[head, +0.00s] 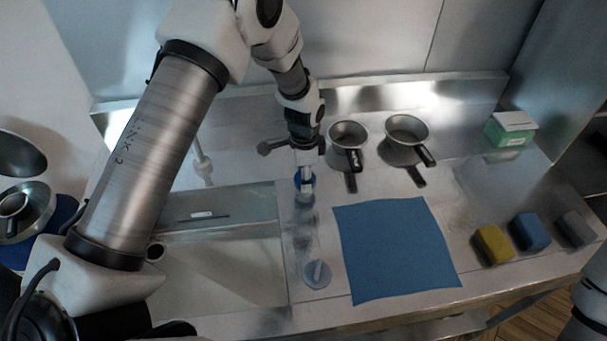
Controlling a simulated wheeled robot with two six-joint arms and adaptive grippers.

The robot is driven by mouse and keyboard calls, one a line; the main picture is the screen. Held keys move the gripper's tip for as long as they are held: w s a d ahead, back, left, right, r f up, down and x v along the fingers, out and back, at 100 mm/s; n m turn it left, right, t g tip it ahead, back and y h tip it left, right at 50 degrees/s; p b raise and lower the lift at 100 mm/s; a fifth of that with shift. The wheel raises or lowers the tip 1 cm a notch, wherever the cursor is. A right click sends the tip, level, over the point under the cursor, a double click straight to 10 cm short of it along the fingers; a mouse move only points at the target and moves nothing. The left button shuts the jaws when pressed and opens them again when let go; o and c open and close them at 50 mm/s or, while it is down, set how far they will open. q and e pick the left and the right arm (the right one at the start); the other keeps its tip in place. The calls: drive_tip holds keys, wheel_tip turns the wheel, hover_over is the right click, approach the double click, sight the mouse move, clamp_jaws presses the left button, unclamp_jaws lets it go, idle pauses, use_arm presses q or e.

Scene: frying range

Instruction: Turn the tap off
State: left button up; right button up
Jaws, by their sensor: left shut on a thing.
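A slim pale upright post (201,160), which looks like the tap, stands behind the sink, partly beside my left arm. I cannot make out its handle or any water. My left gripper (305,180) points down at the counter just right of the sink, to the right of the post and apart from it. It is shut on a small blue thing (304,186), mostly hidden by the fingers; I cannot tell what it is. The sink (225,275) lies in front, partly covered by my left arm. My right gripper is out of view.
Two small dark-handled pans (347,133) (406,130) stand right of my left gripper. A grey round piece (317,273) lies by the sink, beside a blue cloth (395,247). Yellow, blue and grey sponges (493,245) (530,231) (575,229) and a green-white box (510,128) sit right.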

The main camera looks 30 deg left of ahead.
use_arm(q)
drive_tip(key=o, duration=1)
drive_tip(key=shift+o, duration=0.8)
drive_tip(key=shift+w+d, duration=0.15)
drive_tip(key=shift+d, duration=0.05)
wheel_tip(320, 180, up, 12)
